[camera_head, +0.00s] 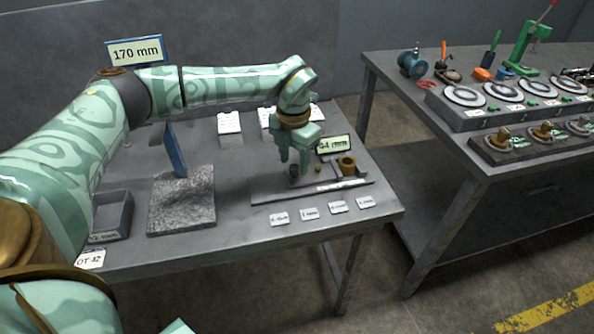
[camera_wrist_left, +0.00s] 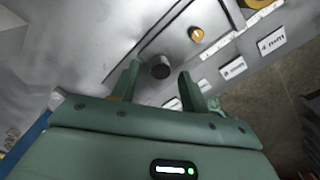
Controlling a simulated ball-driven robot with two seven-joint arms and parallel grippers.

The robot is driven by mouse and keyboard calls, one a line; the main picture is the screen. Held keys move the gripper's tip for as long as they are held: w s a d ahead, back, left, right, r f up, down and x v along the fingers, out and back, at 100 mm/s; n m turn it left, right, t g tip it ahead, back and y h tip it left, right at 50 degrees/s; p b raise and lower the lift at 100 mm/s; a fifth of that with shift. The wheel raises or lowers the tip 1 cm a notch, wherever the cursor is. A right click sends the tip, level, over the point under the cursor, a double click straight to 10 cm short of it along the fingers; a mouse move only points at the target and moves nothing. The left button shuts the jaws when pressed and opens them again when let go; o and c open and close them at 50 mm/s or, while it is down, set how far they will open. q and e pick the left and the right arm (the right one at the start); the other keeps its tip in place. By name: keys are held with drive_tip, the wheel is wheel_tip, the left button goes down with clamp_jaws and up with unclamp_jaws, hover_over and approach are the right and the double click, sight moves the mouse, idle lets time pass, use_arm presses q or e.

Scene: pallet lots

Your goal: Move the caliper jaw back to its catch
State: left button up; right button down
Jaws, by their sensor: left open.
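The caliper is a long grey rail (camera_head: 268,197) on the near bench, with a scale strip along its front edge. A dark round knob (camera_head: 293,175), seemingly on the sliding jaw, stands on it. A small brass knob (camera_head: 318,169) and a brass cylinder (camera_head: 348,166) sit to its right. My left gripper (camera_head: 293,164) points down over the dark knob, open. In the left wrist view the dark knob (camera_wrist_left: 160,67) shows between the spread fingertips (camera_wrist_left: 160,74); I cannot tell whether they touch it. The brass knob (camera_wrist_left: 196,34) is apart from them. My right gripper is out of view.
A display (camera_head: 335,145) ending in "4 mm" stands behind the rail, partly hidden by my gripper. A "170 mm" sign (camera_head: 136,51) stands at the back. A dark granite-like plate (camera_head: 181,205) and grey tray (camera_head: 112,215) lie left. Small label cards (camera_head: 310,213) lie in front.

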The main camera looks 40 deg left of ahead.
use_arm(q)
drive_tip(key=shift+f+b, duration=0.35)
drive_tip(key=shift+f, duration=0.95)
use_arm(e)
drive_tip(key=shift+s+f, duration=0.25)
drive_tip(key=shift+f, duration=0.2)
